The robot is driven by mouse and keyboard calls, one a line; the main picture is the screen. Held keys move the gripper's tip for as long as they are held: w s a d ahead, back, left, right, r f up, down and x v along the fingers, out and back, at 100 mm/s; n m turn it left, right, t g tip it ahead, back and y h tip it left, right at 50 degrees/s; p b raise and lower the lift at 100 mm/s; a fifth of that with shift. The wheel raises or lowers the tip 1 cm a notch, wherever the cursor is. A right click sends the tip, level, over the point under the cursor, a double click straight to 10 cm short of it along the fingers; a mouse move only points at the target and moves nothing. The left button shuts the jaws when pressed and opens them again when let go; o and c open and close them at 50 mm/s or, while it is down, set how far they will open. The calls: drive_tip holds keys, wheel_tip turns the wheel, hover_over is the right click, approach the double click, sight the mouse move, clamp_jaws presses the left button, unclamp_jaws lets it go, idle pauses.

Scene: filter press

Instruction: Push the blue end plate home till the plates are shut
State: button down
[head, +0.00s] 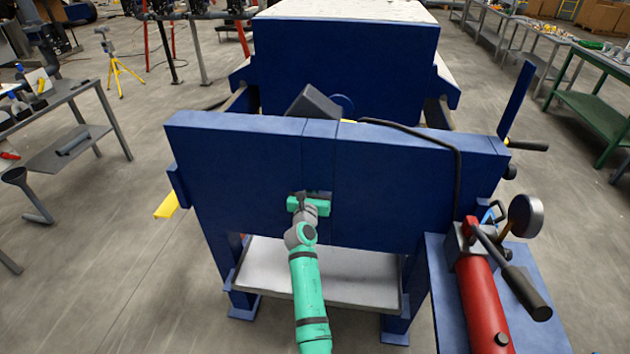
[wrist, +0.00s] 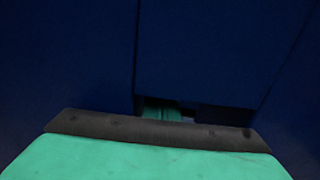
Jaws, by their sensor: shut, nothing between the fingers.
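A wide blue panel (head: 245,165) with vertical seams stands upright closest to me. Behind it, across a gap, is a second large blue plate (head: 345,70) with a pale top surface; I cannot tell for certain which is the end plate. My green gripper (head: 318,194) is shut and empty at the near panel's lower middle, by a small dark opening. In the wrist view, the gripper body (wrist: 150,155) faces blue surfaces, and a bit of green shows in the dark opening (wrist: 195,110). The fingertips are mostly hidden, and contact is unclear. Any plates behind the second blue plate are hidden.
A dark grey block (head: 315,103) and a black hose (head: 430,138) sit behind and over the near panel. A red cylinder (head: 483,300) with a gauge and lever stands at right. A pale tray (head: 330,275) lies below. Grey floor is open at left.

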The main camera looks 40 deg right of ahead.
drive_tip(key=shift+s+a, duration=0.1)
drive_tip(key=shift+s+a+f, duration=0.15)
drive_tip(key=shift+a, duration=0.05)
drive_tip(key=v, duration=1.3)
drive_tip(key=shift+s+a, duration=0.15)
drive_tip(key=shift+a, duration=0.05)
